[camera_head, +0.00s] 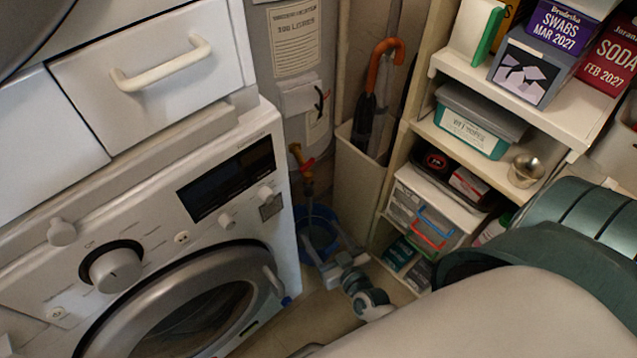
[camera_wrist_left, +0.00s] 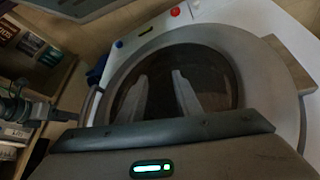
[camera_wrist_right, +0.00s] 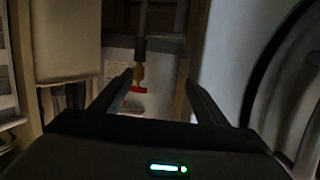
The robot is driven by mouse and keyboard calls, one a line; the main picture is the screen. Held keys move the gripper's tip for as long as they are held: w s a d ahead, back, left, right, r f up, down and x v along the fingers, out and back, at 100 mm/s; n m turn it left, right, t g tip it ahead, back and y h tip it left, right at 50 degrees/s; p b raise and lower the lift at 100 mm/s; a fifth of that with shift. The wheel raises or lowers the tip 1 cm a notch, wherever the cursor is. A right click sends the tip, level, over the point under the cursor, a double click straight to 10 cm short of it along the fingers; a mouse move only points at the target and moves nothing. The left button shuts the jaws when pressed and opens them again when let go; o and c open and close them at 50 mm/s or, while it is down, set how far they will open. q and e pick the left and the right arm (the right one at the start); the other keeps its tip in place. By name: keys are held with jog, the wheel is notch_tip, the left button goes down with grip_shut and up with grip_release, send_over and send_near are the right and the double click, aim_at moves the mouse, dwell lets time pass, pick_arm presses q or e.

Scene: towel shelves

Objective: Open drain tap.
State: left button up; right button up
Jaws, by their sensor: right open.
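The drain tap (camera_head: 307,165) has a red handle and a brass-coloured body. It is in the gap between the washing machine and the shelves, above a blue bucket (camera_head: 319,240). In the right wrist view the tap (camera_wrist_right: 138,76) appears between the fingertips, nearer the left finger, and beyond them. My right gripper (camera_head: 318,256) is low over the bucket, below the tap in the head view, open and empty. In the right wrist view its fingers (camera_wrist_right: 160,78) are spread. My left gripper (camera_wrist_left: 158,76) is open and empty in front of the washing machine door; the head view does not show it.
The washing machine (camera_head: 150,240) with its round door fills the left side. A shelf unit (camera_head: 480,150) with boxes and tubs stands at right. A pale bin (camera_head: 358,180) with an orange-handled umbrella (camera_head: 382,62) stands behind. The gap around the tap is narrow.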

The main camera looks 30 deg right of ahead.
jog(key=s+a+f+n+g+y+p, duration=0.1)
jog(key=s+a+f+g+y, duration=0.1)
jog(key=a+f, duration=0.3)
notch_tip(320, 180, down, 2)
jog(key=shift+s+a+f+n+g+y, duration=0.1)
jog(key=shift+s+a+n+g+y, duration=0.2)
jog(key=shift+s+n+g, duration=0.15)
